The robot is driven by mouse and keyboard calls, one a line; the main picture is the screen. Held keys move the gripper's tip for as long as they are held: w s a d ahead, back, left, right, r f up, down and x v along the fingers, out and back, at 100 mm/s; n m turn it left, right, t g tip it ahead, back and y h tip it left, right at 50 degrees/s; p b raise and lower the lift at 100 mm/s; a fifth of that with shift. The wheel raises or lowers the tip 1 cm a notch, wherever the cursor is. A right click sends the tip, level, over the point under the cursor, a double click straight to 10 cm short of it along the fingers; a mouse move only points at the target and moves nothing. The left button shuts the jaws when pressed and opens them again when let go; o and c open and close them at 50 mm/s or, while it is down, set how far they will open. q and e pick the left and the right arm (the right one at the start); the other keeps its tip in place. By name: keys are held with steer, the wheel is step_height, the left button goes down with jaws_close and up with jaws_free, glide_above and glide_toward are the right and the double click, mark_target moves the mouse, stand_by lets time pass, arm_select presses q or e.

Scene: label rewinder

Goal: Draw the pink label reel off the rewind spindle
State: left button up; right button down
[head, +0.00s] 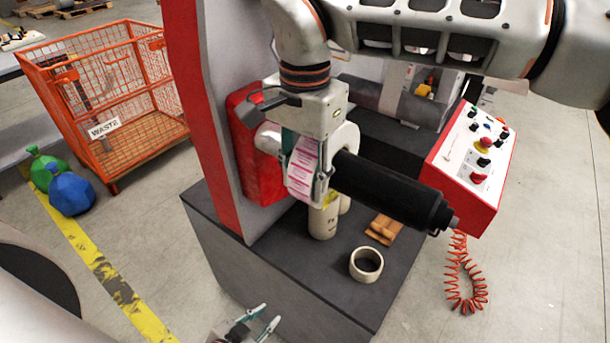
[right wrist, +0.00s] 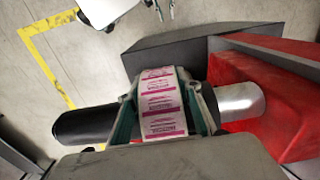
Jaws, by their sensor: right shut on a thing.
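The pink label reel (head: 303,172), white with pink print, sits around the rewind spindle (head: 390,192), between its pale inner end by the red housing and its long black outer part. My right gripper (head: 306,182) reaches down from above and is shut on the reel, with a finger on each side. In the right wrist view the reel (right wrist: 163,103) shows between the two fingers, with the black spindle part (right wrist: 85,123) to the left and the silver part (right wrist: 240,101) to the right. My left gripper (head: 270,316) is low at the bottom edge, open and empty.
A beige core ring (head: 366,265), an upright beige core (head: 322,222) and wooden pieces (head: 383,229) are on the dark machine top below the spindle. A red control box (head: 470,160) stands at right. An orange waste cage (head: 105,100) is at far left.

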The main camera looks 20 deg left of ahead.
steer(key=shift+w+a+r, duration=0.2)
steer(key=shift+w+a, duration=0.05)
steer(key=shift+a, duration=0.05)
steer(key=shift+d, duration=0.15)
